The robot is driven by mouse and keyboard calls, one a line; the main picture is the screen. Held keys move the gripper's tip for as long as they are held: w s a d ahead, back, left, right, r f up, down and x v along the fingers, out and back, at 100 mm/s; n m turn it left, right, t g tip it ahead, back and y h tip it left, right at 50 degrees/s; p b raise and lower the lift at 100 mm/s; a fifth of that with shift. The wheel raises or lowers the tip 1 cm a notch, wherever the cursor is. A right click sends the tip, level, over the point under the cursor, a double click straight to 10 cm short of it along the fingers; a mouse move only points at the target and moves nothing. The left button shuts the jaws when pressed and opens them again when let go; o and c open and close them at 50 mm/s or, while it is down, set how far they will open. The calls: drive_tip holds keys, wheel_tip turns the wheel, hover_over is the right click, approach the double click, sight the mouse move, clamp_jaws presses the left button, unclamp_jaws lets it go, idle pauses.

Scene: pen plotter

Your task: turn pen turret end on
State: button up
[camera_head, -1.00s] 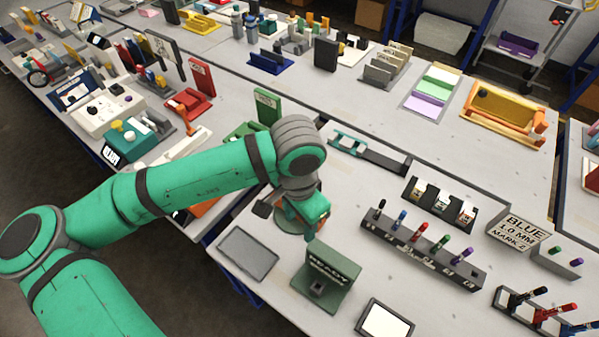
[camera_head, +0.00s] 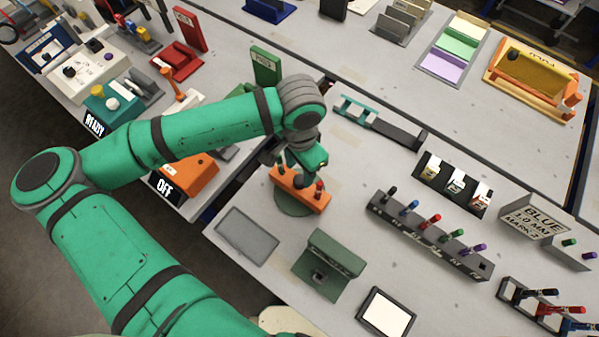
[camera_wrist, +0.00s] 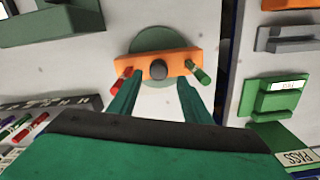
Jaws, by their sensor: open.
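The pen turret is an orange bar (camera_head: 312,203) on a round green base (camera_head: 290,207), below my wrist in the head view. In the wrist view the orange bar (camera_wrist: 183,58) lies across the picture, with a dark round knob (camera_wrist: 158,69) at its middle. A red pen (camera_wrist: 122,79) is at its left end and a green pen (camera_wrist: 202,75) at its right end. My gripper (camera_wrist: 159,80) is open, with its fingers apart on the near side of the bar. Contact cannot be told. My wrist partly hides the turret in the head view.
A grey flat pad (camera_head: 247,236) and a green stand (camera_head: 329,265) are near the turret. A pen rack (camera_head: 430,235) with several pens stands to the right. An orange box marked OFF (camera_head: 190,172) is to the left. Bare table lies between turret and rack.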

sight(300, 179)
wheel_tip(300, 179, down, 3)
drive_tip(key=shift+s+d+f, duration=0.1)
drive_tip(key=shift+s+f, duration=0.15)
drive_tip(key=shift+f, duration=0.25)
clamp_jaws()
